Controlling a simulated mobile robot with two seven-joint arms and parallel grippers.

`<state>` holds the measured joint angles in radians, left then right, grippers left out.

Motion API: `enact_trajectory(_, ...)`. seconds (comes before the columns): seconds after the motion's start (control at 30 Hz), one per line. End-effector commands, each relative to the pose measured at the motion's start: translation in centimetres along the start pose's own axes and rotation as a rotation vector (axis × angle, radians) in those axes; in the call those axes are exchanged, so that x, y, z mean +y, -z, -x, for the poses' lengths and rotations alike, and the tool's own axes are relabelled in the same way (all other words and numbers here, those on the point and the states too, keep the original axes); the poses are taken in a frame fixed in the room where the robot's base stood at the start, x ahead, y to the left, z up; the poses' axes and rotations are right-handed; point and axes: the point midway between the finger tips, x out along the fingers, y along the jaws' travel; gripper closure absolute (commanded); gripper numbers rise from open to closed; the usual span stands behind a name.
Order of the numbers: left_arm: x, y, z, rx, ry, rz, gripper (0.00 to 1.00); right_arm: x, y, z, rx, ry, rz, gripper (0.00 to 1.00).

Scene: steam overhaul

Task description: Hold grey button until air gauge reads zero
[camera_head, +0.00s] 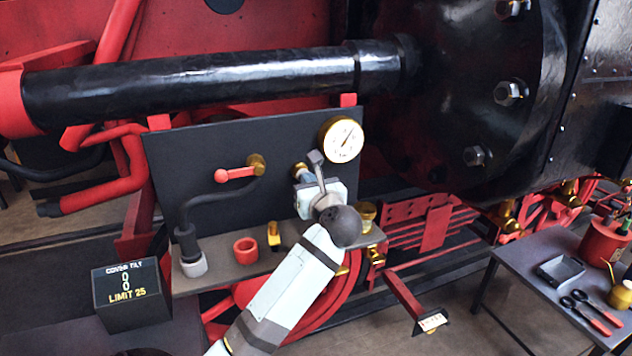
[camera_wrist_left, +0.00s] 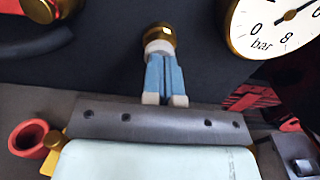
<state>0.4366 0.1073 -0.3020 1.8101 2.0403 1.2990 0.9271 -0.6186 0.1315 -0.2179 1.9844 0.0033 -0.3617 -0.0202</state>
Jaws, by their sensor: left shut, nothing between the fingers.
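The air gauge (camera_head: 342,139) is a brass-rimmed white dial at the panel's top right. In the left wrist view, the gauge (camera_wrist_left: 279,27) is cropped; its dark needle points to the upper right, away from the 0. My left gripper (camera_head: 302,174) is shut, with its tips at a brass fitting (camera_head: 299,168) on the panel. In the left wrist view, the gripper's blue fingers (camera_wrist_left: 159,56) meet a pale grey part in front of the brass collar (camera_wrist_left: 160,33), seemingly the grey button. The fingertips mostly cover it, so how far it is pressed is unclear. My right gripper is not in view.
The dark panel (camera_head: 205,150) carries a red-handled lever (camera_head: 236,174) left of my gripper. A red ring (camera_head: 245,250) sits on the ledge below. A black counter box (camera_head: 131,296) stands lower left. A side table (camera_head: 520,262) with tools stands at right.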

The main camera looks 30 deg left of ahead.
Motion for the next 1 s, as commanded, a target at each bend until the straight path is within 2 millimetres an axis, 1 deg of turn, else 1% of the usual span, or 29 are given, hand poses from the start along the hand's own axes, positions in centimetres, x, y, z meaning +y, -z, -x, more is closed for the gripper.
enact_trajectory(0.4, 0.1, 0.1, -0.2, 0.000, 0.001, 0.000, 1.00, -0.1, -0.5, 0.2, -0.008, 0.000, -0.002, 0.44)
enact_trajectory(0.47, 0.1, 0.1, -0.5, 0.001, 0.000, 0.002, 1.00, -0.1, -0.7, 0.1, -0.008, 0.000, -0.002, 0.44)
enact_trajectory(0.6, 0.1, 0.3, -2.1, 0.002, -0.002, 0.003, 1.00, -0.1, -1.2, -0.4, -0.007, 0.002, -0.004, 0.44)
enact_trajectory(0.67, 0.1, 0.2, -2.6, 0.001, -0.002, 0.003, 1.00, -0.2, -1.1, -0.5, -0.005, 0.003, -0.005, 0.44)
enact_trajectory(1.0, 0.3, -0.4, -2.9, -0.006, -0.004, 0.002, 1.00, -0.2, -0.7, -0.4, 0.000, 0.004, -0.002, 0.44)
